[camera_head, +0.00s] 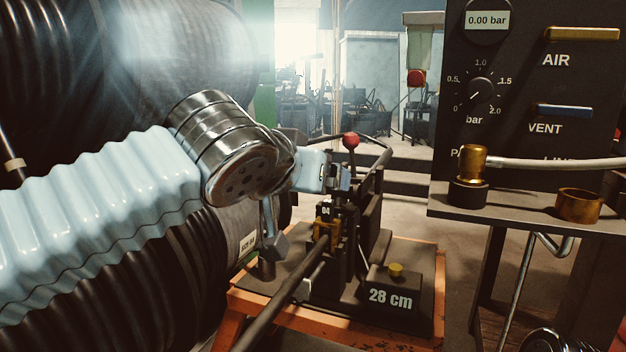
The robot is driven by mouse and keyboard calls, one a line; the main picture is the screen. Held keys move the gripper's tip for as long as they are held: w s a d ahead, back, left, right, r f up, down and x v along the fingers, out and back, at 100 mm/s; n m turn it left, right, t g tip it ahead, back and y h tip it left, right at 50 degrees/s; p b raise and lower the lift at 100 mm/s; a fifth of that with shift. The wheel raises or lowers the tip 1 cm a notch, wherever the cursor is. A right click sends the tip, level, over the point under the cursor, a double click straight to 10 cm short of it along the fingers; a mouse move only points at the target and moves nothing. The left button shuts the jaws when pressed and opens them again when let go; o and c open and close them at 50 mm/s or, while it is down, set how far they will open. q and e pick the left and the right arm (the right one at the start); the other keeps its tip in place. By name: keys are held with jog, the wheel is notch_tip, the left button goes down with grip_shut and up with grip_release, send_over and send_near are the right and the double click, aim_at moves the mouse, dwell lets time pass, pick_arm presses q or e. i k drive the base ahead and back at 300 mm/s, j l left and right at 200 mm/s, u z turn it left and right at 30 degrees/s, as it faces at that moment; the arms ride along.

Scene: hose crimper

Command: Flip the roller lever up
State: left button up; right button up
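A lever with a red ball knob (351,140) stands up at the back of the crimping machine (374,215); I cannot tell for sure that it is the roller lever. My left arm reaches in from the left. Its gripper (343,180) is at the machine's upper part, just below and in front of the red knob. The fingers are small and overlap the dark machine parts, so I cannot tell whether they are open or touching anything. A black hose (284,307) runs from the machine toward the lower left. My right gripper is not in view.
The machine stands on an orange-edged table (428,318) with a "28 cm" block (391,290) carrying a yellow button. Large black hose coils (75,60) fill the left. At right, a pressure panel (540,100) rises above a shelf with brass fittings (578,203). Floor shows between table and panel.

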aim_at(350, 140)
jog(key=k, duration=1)
